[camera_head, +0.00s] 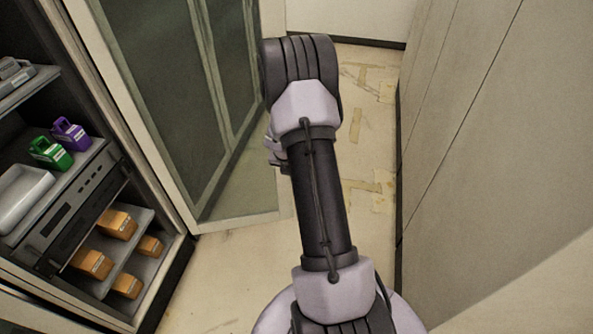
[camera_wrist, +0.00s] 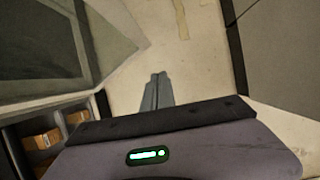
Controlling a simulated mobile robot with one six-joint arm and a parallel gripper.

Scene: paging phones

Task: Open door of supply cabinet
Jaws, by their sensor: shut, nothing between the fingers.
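The supply cabinet (camera_head: 150,185) stands at the left in the head view, with its shelves exposed. Its glass door (camera_head: 165,85), dark panes in a pale frame, stands swung open and reaches toward the middle of the picture. The door also shows at upper left in the wrist view (camera_wrist: 38,45). My gripper is mostly hidden behind my arm in the head view. In the wrist view my gripper (camera_wrist: 157,82) is shut and empty, its fingers together over the floor. They appear just right of the door's lower corner; I cannot tell whether they touch it.
The shelves hold a green box (camera_head: 50,152), a purple box (camera_head: 71,133), a white tray (camera_head: 22,195) and several orange boxes (camera_head: 117,224). A tall pale panelled surface (camera_head: 470,130) bounds the right side. A narrow strip of floor (camera_head: 368,150) lies clear between.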

